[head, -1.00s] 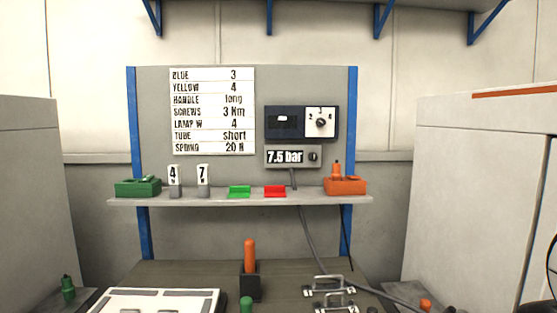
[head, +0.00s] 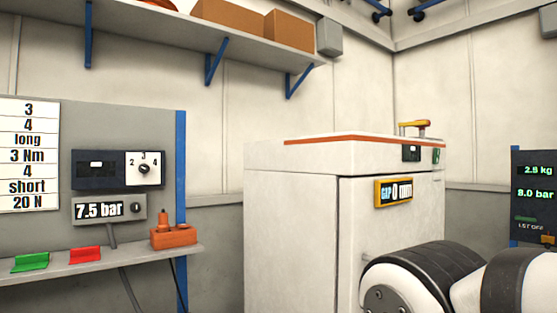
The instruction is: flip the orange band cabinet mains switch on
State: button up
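A yellow and red handle-like part (head: 415,126) stands on top. I cannot tell which of these is the mains switch, or its position. A yellow-framed display reading "GAP 0 mm" (head: 394,192) is on the cabinet. My gripper is not in view; only my arm's links show at bottom right.
A grey board with a "7.5 bar" gauge (head: 100,208) and a shelf (head: 80,269) holding an orange block (head: 173,236) is at left. A dark display panel (head: 534,195) is at far right. A wall shelf (head: 140,33) with brown boxes runs above.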

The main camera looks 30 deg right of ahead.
aim_at(437, 151)
jog(key=z, duration=1.4)
